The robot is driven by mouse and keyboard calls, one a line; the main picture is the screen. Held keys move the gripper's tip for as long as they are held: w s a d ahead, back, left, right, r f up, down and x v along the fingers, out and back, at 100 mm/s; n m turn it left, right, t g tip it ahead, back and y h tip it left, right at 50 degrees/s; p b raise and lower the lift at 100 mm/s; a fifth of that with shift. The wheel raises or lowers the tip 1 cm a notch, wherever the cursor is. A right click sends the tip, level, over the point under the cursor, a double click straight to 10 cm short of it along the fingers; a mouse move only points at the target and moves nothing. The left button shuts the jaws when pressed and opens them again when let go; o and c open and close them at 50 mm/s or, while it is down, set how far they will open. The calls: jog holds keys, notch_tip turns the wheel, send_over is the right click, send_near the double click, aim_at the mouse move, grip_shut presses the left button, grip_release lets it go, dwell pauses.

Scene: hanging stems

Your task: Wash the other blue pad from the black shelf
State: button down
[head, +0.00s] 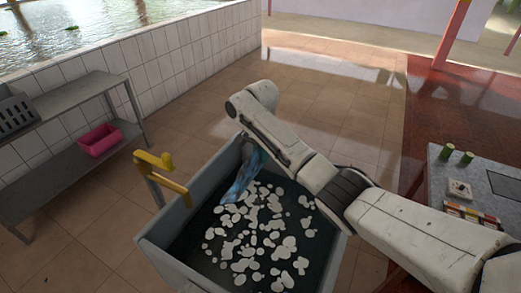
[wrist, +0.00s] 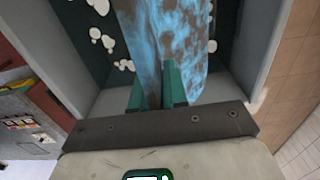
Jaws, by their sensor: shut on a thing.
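A blue pad with brown dirt patches (wrist: 188,40) hangs from my gripper (wrist: 158,88), which is shut on it. In the head view the blue pad (head: 243,177) shows partly behind my arm, inside the grey basin (head: 205,168) near its far left side. The basin holds dark water with several white foam patches (head: 240,265). Whether the pad's lower end touches the water is not clear. A yellow tap (head: 158,165) stands at the basin's left edge.
A dark grey shelf (head: 62,165) at the left bears a pink tub (head: 99,140) and a grey crate (head: 14,115). A table (head: 470,185) at the right holds green cylinders and small items. Tiled floor is clear behind the basin.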

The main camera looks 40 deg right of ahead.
aim_at(261, 168)
notch_tip(261, 168, down, 8)
jog(key=b, duration=0.7)
notch_tip(261, 168, down, 19)
jog(key=b, duration=1.1)
dwell(0.4)
